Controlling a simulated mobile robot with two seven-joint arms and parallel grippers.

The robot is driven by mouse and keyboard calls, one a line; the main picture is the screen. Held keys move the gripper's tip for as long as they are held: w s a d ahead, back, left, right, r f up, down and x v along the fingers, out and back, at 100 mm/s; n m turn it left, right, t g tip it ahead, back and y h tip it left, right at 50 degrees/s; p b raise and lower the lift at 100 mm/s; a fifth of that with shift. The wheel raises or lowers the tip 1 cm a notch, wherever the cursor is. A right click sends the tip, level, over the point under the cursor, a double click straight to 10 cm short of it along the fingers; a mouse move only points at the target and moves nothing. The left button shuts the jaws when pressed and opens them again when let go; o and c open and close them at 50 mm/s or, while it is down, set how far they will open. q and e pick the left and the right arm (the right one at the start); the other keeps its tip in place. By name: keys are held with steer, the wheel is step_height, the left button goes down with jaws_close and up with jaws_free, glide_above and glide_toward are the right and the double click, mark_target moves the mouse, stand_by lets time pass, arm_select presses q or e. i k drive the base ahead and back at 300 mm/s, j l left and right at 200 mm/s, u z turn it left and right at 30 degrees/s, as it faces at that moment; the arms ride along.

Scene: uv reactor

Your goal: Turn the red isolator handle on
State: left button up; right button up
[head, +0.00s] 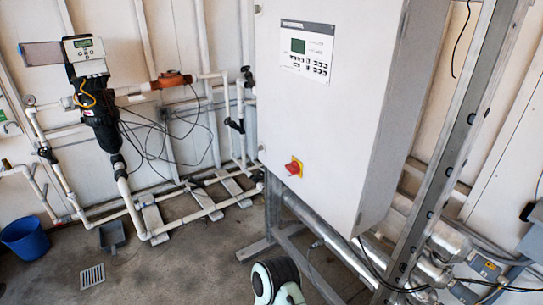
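The red isolator handle (294,166) sits on a small yellow plate low on the front of the white control cabinet (325,120). It is small in the head view, and I cannot tell which position it is turned to. Nothing is touching it. A white and dark rounded part, which looks like one of my arm links, shows at the bottom edge below the cabinet. Neither of my grippers is in view.
The cabinet stands on a metal frame (285,230) with large metal pipes (440,245) at the right. White pipes (130,205), a black valve unit (100,110) and a blue bucket (25,238) are at the left. The floor (160,275) at lower left is mostly clear.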

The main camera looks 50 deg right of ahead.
mark_target(294, 168)
steer(key=i+z, duration=0.3)
steer(key=i, duration=0.2)
steer(key=i+z, duration=0.3)
steer(key=i, duration=0.15)
steer(key=i+j+z, duration=0.3)
steer(key=i, duration=0.2)
steer(key=i+j+z, duration=0.1)
steer(key=i+z, duration=0.15)
steer(key=z, duration=0.2)
steer(key=i+j+z, duration=0.15)
steer(key=z, duration=0.3)
steer(key=i+j+z, duration=0.25)
steer(key=z, duration=0.2)
steer(key=i+j+z, duration=0.15)
steer(key=z, duration=0.3)
steer(key=i+j+z, duration=0.15)
steer(key=j+z, duration=0.15)
steer(key=z, duration=0.15)
steer(key=j+z, duration=0.3)
steer(key=z, duration=0.15)
steer(key=i, duration=0.05)
